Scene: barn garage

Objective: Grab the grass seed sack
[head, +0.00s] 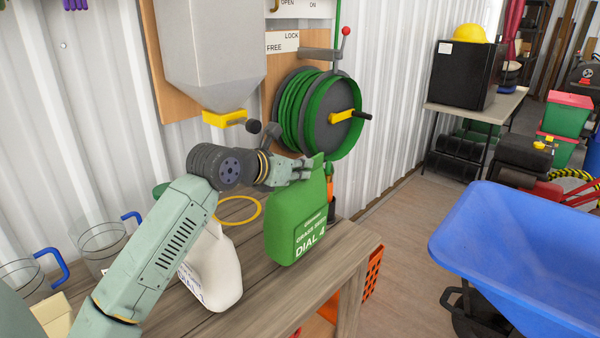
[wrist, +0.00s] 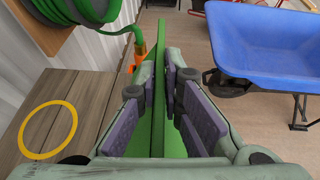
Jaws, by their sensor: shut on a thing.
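The grass seed sack (head: 293,226) is green, with a white label reading "GRASS SEED" and "DIAL 4". It is upright at the right end of the wooden bench; whether its base touches the bench I cannot tell for sure. My gripper (head: 308,168) is shut on the top edge of the sack. In the wrist view, the sack's thin green top (wrist: 159,100) runs between the two finger pads of my gripper (wrist: 160,95).
A white sack (head: 218,265) stands on the bench (head: 345,245) left of the green one, partly behind my arm. A yellow ring (head: 240,221) lies behind. A hose reel (head: 325,115) and hopper (head: 208,60) hang above. A blue wheelbarrow (head: 520,255) stands right, across open floor.

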